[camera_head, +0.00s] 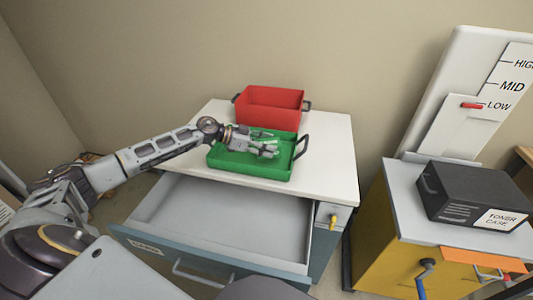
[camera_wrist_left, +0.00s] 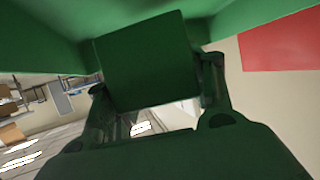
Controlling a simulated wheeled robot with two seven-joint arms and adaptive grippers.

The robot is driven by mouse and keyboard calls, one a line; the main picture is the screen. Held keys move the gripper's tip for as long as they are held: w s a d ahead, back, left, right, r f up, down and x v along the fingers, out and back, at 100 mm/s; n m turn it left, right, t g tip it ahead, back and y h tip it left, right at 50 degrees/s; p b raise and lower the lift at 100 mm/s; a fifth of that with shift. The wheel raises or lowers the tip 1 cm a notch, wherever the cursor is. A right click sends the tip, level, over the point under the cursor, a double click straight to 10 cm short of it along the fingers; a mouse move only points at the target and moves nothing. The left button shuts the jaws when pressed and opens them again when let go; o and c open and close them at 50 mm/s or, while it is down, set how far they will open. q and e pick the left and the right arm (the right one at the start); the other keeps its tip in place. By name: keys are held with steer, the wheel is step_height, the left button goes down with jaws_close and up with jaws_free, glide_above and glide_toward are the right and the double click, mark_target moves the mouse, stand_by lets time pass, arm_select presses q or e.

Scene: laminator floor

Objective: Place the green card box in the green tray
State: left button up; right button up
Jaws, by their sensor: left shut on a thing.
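The green tray (camera_head: 250,170), with dark handles, sits on the white top of a cabinet. My left gripper (camera_head: 268,149) reaches in from the left and is over the inside of the tray. It is shut on the green card box (camera_wrist_left: 145,60), a dark green block between the two fingers in the left wrist view. In the head view the box blends with the tray behind the fingers. Green tray walls (camera_wrist_left: 265,15) show close around the box in the wrist view; I cannot tell whether the box touches the tray floor. My right gripper is not in view.
A red tray (camera_head: 270,105) stands just behind the green one. Below, a drawer (camera_head: 225,220) labelled CARDS is open and looks empty. At right, a black toner case (camera_head: 475,192) sits on a yellow cabinet. The white top right of the green tray is clear.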

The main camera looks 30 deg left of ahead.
arm_select(q)
steer(key=shift+f, duration=0.1)
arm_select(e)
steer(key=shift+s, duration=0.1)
arm_select(q)
steer(key=shift+f, duration=1.75)
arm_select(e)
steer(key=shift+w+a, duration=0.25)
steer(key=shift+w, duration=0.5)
